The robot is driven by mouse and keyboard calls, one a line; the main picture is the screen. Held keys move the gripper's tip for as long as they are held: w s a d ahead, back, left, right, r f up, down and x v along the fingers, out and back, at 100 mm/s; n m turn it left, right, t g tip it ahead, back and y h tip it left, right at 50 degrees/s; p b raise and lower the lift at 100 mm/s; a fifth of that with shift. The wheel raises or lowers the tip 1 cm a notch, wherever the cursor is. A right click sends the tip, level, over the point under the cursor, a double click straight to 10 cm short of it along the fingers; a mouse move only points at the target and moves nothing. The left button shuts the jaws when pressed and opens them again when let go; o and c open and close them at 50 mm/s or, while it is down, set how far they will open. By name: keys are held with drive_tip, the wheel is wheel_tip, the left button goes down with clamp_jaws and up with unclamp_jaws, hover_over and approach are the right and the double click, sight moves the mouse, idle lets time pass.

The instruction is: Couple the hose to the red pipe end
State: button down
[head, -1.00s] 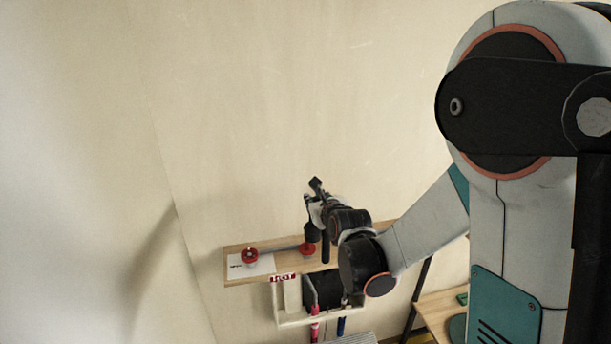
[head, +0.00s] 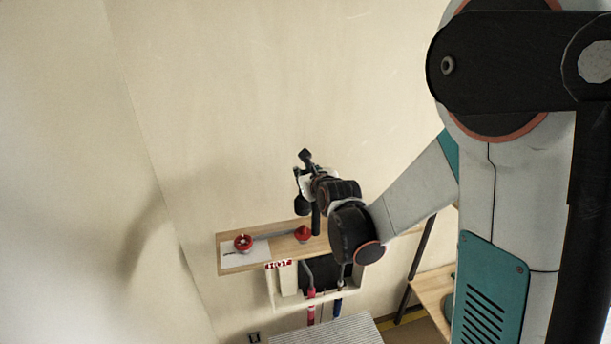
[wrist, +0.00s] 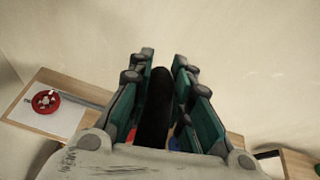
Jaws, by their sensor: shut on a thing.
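My gripper (head: 306,185) is above the wooden shelf, in front of the wall. In the wrist view its green-padded fingers (wrist: 163,80) are closed around a long black tube-like piece (wrist: 157,105). This may be the hose; the fingers hide its sides. In the head view a black length (head: 315,220) hangs below the gripper. The red pipe end (head: 311,295) stands upright at the opening below the shelf, under a HOT label (head: 279,264). A grey bent piece shows just above it. The held piece is apart from the red pipe.
A blue pipe (head: 338,307) stands right of the red one. The wooden shelf (head: 270,266) carries two red round parts, (head: 243,243) and (head: 303,233), and a white sheet. A ribbed grey surface (head: 325,332) lies below. A wooden table (head: 436,280) stands at the right.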

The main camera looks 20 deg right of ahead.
sight(318, 215)
wheel_tip(318, 215, down, 6)
drive_tip(key=b, duration=0.5)
drive_tip(key=shift+r, duration=0.2)
drive_tip(key=shift+b, duration=0.55)
idle(1.5)
drive_tip(key=shift+f+b, duration=2)
drive_tip(key=shift+f, duration=0.1)
drive_tip(key=c, duration=1.4)
unclamp_jaws()
drive_tip(key=shift+s, duration=0.1)
drive_tip(key=v, duration=1.2)
drive_tip(key=shift+s, duration=0.1)
